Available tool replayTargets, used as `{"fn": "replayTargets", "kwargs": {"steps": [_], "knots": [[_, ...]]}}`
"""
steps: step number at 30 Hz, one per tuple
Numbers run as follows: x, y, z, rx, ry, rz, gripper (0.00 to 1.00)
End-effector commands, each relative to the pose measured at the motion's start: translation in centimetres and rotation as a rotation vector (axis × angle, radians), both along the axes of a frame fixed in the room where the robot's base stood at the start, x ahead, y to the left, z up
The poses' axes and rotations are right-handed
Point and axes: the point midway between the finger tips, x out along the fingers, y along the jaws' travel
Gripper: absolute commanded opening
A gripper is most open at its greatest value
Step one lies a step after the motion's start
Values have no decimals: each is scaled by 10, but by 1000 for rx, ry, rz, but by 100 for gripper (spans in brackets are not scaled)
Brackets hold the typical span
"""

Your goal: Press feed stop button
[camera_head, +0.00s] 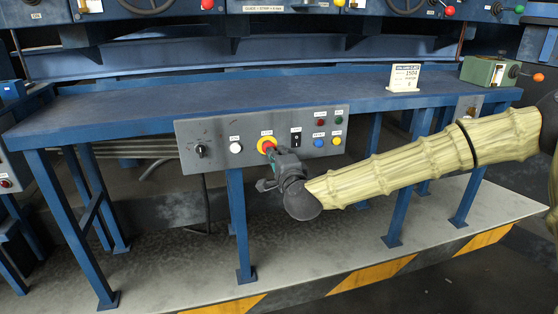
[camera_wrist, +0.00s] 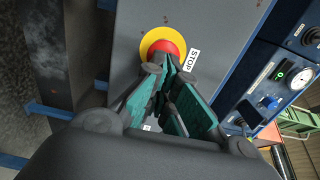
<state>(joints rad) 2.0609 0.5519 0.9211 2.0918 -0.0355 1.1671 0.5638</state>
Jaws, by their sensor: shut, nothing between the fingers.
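A grey control panel (camera_head: 215,133) hangs on the front of a blue bench. On it is a red button with a yellow ring (camera_head: 262,140); in the wrist view the red button (camera_wrist: 150,44) has a label reading STOP beside it. My gripper (camera_head: 272,151) is shut and empty, its fingertips right in front of the red button. In the wrist view the fingertips (camera_wrist: 164,66) overlap the button's lower edge; I cannot tell whether they touch it. A smaller red button (camera_head: 320,123) sits to the right; its label is too small to read.
The bench top (camera_head: 150,103) is mostly clear. Bench legs (camera_head: 237,220) stand below.

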Motion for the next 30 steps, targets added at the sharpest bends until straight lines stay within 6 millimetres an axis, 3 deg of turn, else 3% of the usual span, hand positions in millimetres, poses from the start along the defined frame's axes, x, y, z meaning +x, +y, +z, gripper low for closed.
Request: {"fn": "replayTargets", "kwargs": {"steps": [12,20,30], "knots": [[3,1,1,0,0,0,0],[23,6,2,0,-2,-1,0],[23,7,3,2,-5,0,0]]}}
